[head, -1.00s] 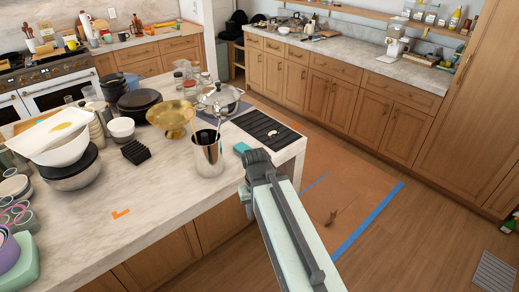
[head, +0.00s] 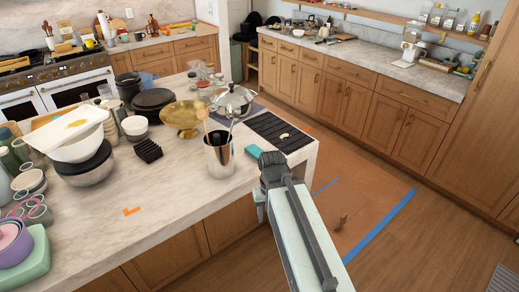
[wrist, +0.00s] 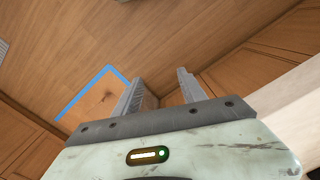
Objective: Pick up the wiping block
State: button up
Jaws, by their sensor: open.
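A small teal block (head: 253,151), likely the wiping block, lies on the marble island near its right edge. My arm stands just right of it in the head view and may hide part of it. My gripper (wrist: 160,75) is open and empty in the wrist view, its two grey fingers apart over the wooden floor. The block does not show in the wrist view. In the head view the fingers cannot be made out.
A steel utensil pot (head: 219,158), a gold bowl (head: 181,117), a dark ridged block (head: 148,150) and a black slatted mat (head: 272,128) share the island (head: 172,205). Blue tape (head: 380,228) marks the floor beyond. The island's front marble is mostly clear.

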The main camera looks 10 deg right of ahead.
aim_at(253, 151)
jog(key=u, duration=2.35)
jog(key=k, duration=1.15)
jog(key=z, duration=0.9)
jog(key=i, duration=1.6)
jog(key=u, duration=0.05)
